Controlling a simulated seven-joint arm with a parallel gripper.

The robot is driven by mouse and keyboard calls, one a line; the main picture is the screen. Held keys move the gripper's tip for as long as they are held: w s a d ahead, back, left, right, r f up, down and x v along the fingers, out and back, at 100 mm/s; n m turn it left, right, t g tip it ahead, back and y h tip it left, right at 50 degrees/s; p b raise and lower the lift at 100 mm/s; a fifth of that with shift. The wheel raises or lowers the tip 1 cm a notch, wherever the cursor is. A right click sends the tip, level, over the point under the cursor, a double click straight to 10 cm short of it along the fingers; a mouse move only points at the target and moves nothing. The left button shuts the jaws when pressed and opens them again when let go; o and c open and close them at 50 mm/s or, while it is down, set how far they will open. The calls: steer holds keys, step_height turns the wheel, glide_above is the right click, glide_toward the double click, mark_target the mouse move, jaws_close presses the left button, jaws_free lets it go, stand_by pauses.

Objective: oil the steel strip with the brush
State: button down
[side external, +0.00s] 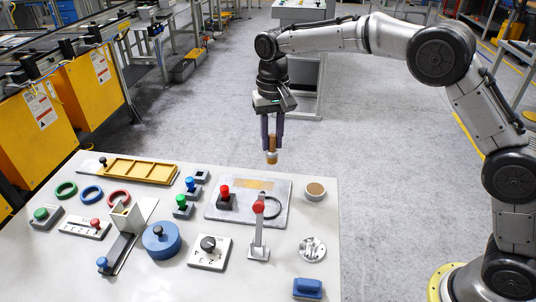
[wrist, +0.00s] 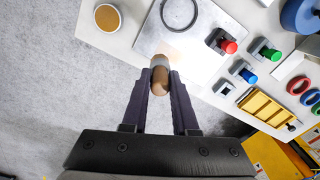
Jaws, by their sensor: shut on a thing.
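My gripper (side external: 272,140) is shut on a brush (side external: 271,156) with a brown handle, pointing down in the air beyond the table's far edge. In the wrist view the brush (wrist: 160,80) sits between the two purple fingers (wrist: 160,92). A flat grey metal plate (side external: 228,210) lies on the table, apart from the brush. It has a tan rectangular patch (side external: 258,184) near its far edge; I cannot tell whether this patch or the whole plate is the strip. A round pot (side external: 315,190) with tan contents stands right of the plate; it also shows in the wrist view (wrist: 107,18).
A red-knobbed block (side external: 225,197), a dark ring (side external: 272,207) and an upright red-topped lever (side external: 259,230) are on or beside the plate. A yellow tray (side external: 140,170), coloured rings and a blue drum (side external: 161,241) stand to the left. A blue block (side external: 307,289) lies front right.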

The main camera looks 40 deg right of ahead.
mark_target(272, 161)
steer(key=shift+f, duration=3.4)
steer(key=shift+f, duration=1.05)
steer(key=shift+w+a, duration=3.45)
steer(key=shift+s+d, duration=3.45)
steer(key=shift+s, duration=0.05)
